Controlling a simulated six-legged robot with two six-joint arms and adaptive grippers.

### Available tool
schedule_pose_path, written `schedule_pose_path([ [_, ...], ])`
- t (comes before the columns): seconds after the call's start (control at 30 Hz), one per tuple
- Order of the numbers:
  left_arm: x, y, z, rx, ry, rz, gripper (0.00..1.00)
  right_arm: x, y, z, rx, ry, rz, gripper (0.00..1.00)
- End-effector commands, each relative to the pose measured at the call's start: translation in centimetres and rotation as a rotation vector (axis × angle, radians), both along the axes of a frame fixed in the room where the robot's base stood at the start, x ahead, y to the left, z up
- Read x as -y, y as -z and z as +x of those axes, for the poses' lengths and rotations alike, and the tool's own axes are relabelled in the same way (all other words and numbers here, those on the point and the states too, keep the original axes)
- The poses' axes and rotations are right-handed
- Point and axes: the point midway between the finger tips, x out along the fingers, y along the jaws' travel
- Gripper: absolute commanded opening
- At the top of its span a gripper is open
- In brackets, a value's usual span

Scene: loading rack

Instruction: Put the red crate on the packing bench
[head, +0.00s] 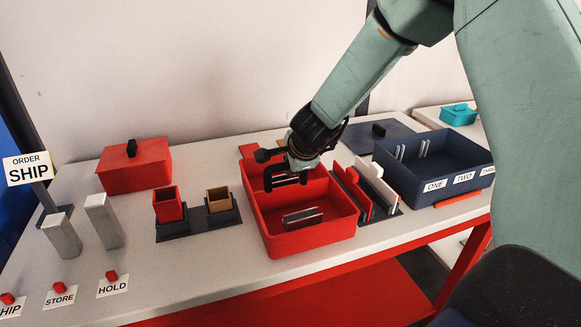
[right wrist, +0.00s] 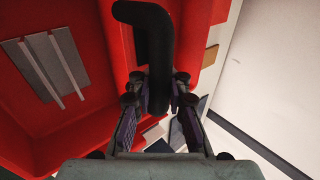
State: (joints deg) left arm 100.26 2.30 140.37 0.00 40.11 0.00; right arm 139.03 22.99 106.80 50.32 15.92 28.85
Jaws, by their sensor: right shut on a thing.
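The red crate (head: 312,240) is an open box with a divider, on the white-topped table; I cannot tell whether its base is slightly lifted. Its front compartment holds a grey slotted piece (head: 302,218), also in the right wrist view (right wrist: 47,68). My right gripper (head: 290,166) is over the crate's rear part, shut on its black handle (right wrist: 150,45). In the right wrist view the handle runs between the fingers (right wrist: 157,98), with the red crate wall (right wrist: 60,125) beside them. My left gripper is not in view. I cannot tell which surface is the packing bench.
Left of the crate stand a red lidded box (head: 135,172) and a dark holder with a red cup (head: 169,207) and a brown cup (head: 218,200). Close on the right are a rack of upright plates (head: 375,190) and a blue bin (head: 432,165). Grey posts (head: 62,237) stand at the left.

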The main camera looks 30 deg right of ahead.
Motion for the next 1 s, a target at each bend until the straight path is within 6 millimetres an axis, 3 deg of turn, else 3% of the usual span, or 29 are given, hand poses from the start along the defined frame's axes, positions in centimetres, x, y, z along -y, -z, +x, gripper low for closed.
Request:
schedule_pose_path([
  [0.07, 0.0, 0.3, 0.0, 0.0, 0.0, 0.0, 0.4, 0.1, 0.2, 0.1, 0.004, 0.001, -0.002, 0.0],
  [0.1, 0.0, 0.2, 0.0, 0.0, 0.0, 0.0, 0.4, 0.0, 0.3, 0.0, 0.0, 0.001, 0.001, 0.15],
  [0.4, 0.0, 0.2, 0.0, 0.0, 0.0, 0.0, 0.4, 0.0, 0.2, 0.0, 0.0, 0.0, 0.0, 0.4],
  [0.77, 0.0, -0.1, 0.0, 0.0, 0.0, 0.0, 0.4, 0.0, -0.1, 0.0, 0.0, 0.0, 0.0, 0.4],
  [1.0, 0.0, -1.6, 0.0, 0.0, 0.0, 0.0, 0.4, -0.6, -3.5, -2.3, 0.003, 0.0, 0.002, 0.4],
])
